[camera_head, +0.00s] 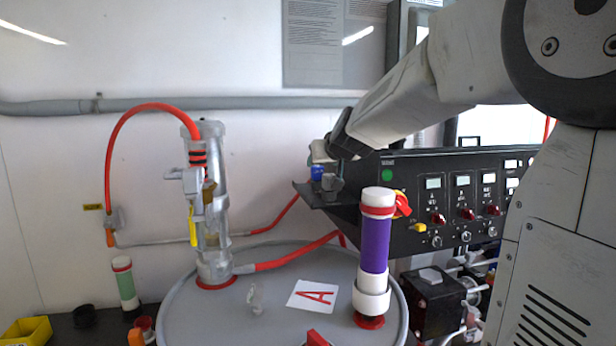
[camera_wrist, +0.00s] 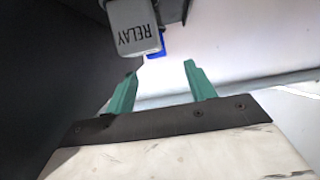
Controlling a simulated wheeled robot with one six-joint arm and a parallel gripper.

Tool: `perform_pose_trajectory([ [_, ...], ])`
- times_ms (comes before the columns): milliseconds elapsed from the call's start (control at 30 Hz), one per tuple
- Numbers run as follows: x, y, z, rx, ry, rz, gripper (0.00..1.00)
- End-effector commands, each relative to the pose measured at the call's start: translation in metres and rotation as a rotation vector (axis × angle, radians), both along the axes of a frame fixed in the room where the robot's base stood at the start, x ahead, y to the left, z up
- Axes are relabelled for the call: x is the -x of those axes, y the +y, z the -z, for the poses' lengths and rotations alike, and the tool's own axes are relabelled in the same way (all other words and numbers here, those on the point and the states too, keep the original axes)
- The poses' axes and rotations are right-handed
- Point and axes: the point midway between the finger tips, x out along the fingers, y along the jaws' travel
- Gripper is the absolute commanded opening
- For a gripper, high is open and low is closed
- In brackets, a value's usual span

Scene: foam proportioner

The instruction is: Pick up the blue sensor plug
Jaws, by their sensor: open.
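The blue sensor plug (camera_head: 318,172) sits on a small dark shelf at the left end of the control panel in the head view. In the wrist view only a blue part of it (camera_wrist: 157,47) shows, partly hidden behind a grey box marked RELAY (camera_wrist: 133,28). My gripper (camera_wrist: 160,70) is open, with two green fingers apart and nothing between them. The blue part and the relay box appear beyond the fingertips. In the head view my wrist is close above the shelf, and the fingers cannot be made out clearly.
The relay box (camera_head: 332,185) stands right beside the plug. The black control panel (camera_head: 450,200) is to the right. Below are a grey drum (camera_head: 230,310), a purple-banded cylinder (camera_head: 375,245) and a clear column (camera_head: 212,215) with a red hose. The white wall behind is mostly bare.

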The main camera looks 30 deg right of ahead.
Motion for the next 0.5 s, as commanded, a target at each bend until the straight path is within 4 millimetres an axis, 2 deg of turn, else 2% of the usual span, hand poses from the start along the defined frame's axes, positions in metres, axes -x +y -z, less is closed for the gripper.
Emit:
perform_pose_trajectory([
  [500,-0.052,-0.021,0.026,-0.001,0.000,-0.003,0.55],
])
